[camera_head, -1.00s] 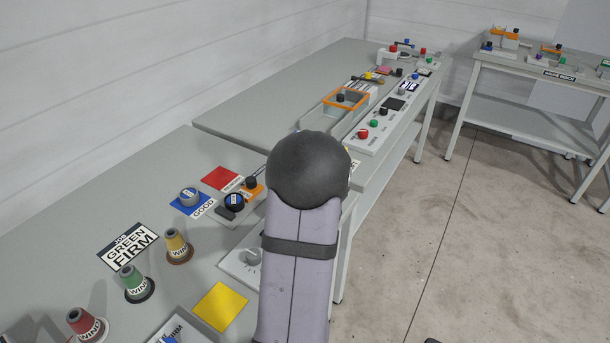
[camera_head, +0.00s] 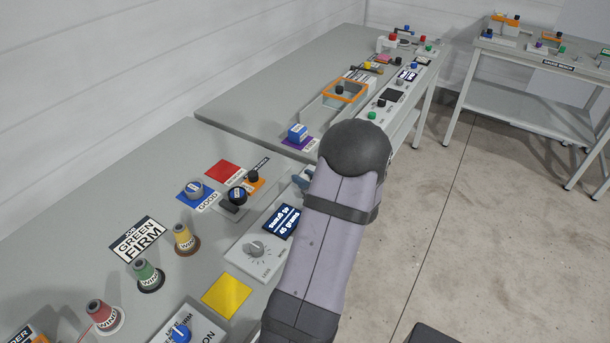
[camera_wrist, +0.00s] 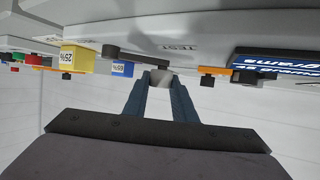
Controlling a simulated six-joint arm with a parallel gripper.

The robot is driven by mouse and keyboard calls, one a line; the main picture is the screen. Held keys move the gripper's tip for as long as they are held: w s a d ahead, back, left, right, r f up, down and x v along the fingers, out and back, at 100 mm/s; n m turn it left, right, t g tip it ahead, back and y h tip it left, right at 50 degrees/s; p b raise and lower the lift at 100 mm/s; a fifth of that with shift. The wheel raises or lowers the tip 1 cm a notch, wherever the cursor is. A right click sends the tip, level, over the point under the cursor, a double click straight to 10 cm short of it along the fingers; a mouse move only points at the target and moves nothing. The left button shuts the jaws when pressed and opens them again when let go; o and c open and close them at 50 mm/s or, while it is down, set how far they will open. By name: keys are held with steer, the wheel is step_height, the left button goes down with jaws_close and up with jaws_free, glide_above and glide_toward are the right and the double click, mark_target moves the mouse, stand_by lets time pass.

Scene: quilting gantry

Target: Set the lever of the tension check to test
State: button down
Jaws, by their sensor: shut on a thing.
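The tension check's blue display (camera_head: 282,221), ending in "grams", stands on a pale panel with a grey dial (camera_head: 255,248). In the wrist view the display (camera_wrist: 278,66) is upside down at the upper right. A dark lever bar (camera_wrist: 138,56) extends there from a round hub to my gripper, beside the inverted word TEST. My gripper (camera_wrist: 161,82) is shut on the grey knob (camera_wrist: 162,77) at the lever's end. In the head view only a bit of my gripper (camera_head: 301,181) shows; my arm hides the lever.
A blue block (camera_head: 297,132) lies beyond on purple. Thread cones, including a green one (camera_head: 147,273), line the near left.

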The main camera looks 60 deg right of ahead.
steer(key=c, duration=1.5)
jaws_free()
steer(key=shift+o, duration=0.2)
steer(key=shift+v, duration=3.7)
steer(key=shift+w, duration=0.15)
